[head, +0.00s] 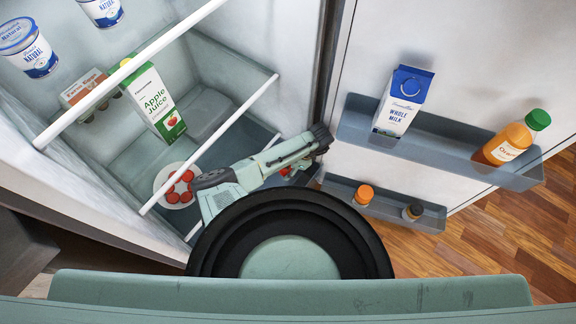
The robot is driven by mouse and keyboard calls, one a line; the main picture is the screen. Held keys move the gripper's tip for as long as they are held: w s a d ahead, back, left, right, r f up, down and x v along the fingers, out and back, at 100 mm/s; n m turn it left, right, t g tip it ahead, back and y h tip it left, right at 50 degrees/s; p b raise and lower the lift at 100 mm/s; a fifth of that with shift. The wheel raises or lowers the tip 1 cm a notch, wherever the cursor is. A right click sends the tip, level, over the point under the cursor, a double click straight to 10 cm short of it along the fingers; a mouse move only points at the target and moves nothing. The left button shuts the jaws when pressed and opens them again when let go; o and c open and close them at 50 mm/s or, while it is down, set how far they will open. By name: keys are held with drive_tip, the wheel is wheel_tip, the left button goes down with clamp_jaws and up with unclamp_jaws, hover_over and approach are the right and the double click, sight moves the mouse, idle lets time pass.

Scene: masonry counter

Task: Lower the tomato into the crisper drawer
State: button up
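A small patch of red (287,171) shows just under the far end of my arm, beside the fridge opening. It may be the tomato, but most of it is hidden. My gripper is at or behind that end of the arm. Its fingertips are hidden, so I cannot tell whether it is open or holds the red thing. A blue-grey area (246,141) low in the fridge, behind a white shelf edge, may be the crisper drawer. My arm covers much of that part, and I cannot tell how far the drawer is open.
On the fridge shelves are an apple juice carton (154,100), an egg carton (88,93), a white dish with several red rounds (176,187) and a yogurt tub (28,48). The open door at right has bins (433,150) holding milk (402,101), an orange bottle (508,143) and small jars.

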drive_tip(key=shift+f+b, duration=2.8)
drive_tip(key=shift+f, duration=1.85)
drive_tip(key=shift+f+b, duration=1.35)
drive_tip(key=shift+f, duration=0.7)
drive_tip(key=o, duration=1.3)
drive_tip(key=v, duration=1.2)
drive_tip(key=shift+r, duration=0.1)
drive_tip(key=shift+w+a, duration=0.1)
